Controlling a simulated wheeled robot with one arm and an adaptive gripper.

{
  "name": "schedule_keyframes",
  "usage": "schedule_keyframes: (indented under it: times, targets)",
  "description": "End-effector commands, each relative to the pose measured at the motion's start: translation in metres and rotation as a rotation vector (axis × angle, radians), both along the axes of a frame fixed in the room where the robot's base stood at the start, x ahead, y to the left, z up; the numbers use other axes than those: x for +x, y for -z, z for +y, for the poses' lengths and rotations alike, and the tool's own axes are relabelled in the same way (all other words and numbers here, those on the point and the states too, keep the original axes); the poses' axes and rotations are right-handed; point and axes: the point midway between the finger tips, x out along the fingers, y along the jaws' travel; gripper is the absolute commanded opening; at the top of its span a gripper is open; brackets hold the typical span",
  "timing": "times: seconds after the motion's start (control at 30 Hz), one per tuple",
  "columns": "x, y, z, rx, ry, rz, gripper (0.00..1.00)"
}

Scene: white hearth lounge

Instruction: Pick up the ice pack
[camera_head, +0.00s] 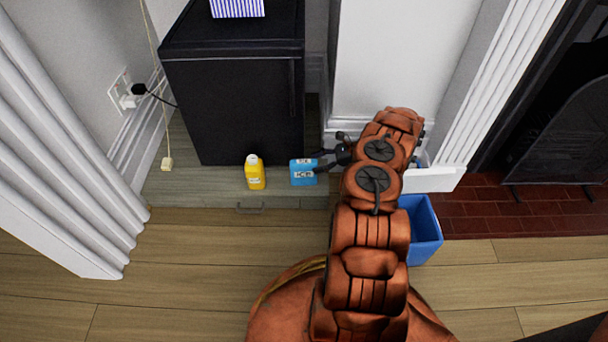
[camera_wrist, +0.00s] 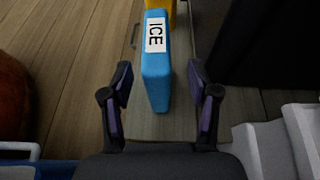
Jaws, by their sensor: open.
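The ice pack (camera_head: 303,172) is a blue block with a white label reading ICE. It stands on a low grey wooden ledge (camera_head: 200,188), in front of a black cabinet. In the wrist view the ice pack (camera_wrist: 156,62) lies ahead, its near end between or just beyond my open fingers. My gripper (camera_head: 328,160) reaches in from the right, its fingertips close to the ice pack's right side. In the wrist view my gripper (camera_wrist: 160,85) has its two fingers apart, with a gap on each side of the pack.
A yellow bottle (camera_head: 254,173) stands just left of the ice pack. The black cabinet (camera_head: 235,110) rises close behind. A blue bin (camera_head: 424,230) stands on the floor to the right, beside my arm. A cord (camera_head: 160,100) hangs at the left wall.

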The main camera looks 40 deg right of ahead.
Motion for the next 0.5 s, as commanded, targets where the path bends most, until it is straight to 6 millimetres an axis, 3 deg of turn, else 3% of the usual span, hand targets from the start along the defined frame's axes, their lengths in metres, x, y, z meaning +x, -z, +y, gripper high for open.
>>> schedule_keyframes:
  times: [0.27,0.5]
  targets:
    - [0.005,0.006,0.01,0.001,0.004,0.001,0.6]
    - [0.017,0.011,0.031,0.0,0.004,0.001,0.6]
